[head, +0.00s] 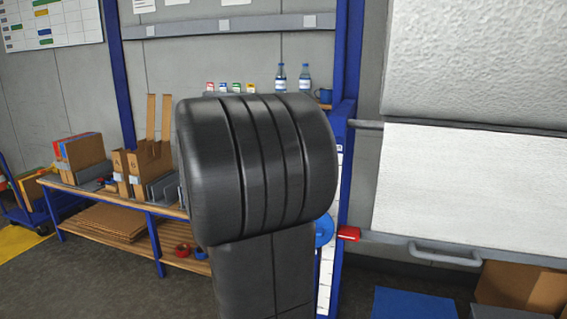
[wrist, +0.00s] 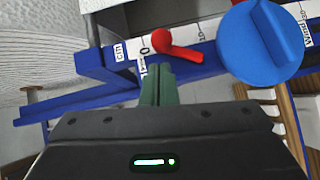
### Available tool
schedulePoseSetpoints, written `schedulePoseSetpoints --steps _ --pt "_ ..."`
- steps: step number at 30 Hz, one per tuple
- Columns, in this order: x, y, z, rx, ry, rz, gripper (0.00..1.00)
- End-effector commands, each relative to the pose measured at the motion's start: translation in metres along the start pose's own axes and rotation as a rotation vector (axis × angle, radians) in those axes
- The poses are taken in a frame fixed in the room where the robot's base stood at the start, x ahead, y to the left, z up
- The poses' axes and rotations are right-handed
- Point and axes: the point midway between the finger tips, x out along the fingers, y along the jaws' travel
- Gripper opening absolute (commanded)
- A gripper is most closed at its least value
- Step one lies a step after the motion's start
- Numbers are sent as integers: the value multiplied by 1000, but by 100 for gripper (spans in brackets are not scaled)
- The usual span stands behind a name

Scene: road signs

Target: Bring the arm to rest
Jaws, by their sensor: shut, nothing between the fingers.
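My gripper (wrist: 160,72) shows in the wrist view with its two greenish fingers together and nothing between them. The fingertips lie just below a red lever (wrist: 176,46) in the picture; I cannot tell the gap in depth. A blue round knob (wrist: 262,42) is to their right. In the head view my large black arm link fills the middle and hides what is behind it; my gripper does not show there. The blue knob (head: 323,230) and a red part (head: 348,233) show just right of my arm.
A wooden bench (head: 130,198) with cardboard boxes (head: 82,152) stands at the left. Bottles (head: 304,80) and small cartons sit on a shelf behind my arm. A blue post (head: 350,60) and a white roll (head: 475,60) are at the right. Open floor (head: 90,280) lies at the lower left.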

Motion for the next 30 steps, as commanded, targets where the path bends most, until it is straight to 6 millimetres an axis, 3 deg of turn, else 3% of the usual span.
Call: schedulePoseSetpoints --steps 23,30 --pt "-17 -27 -18 -410 13 350 0" --pt "-49 -44 -15 -408 17 356 0"
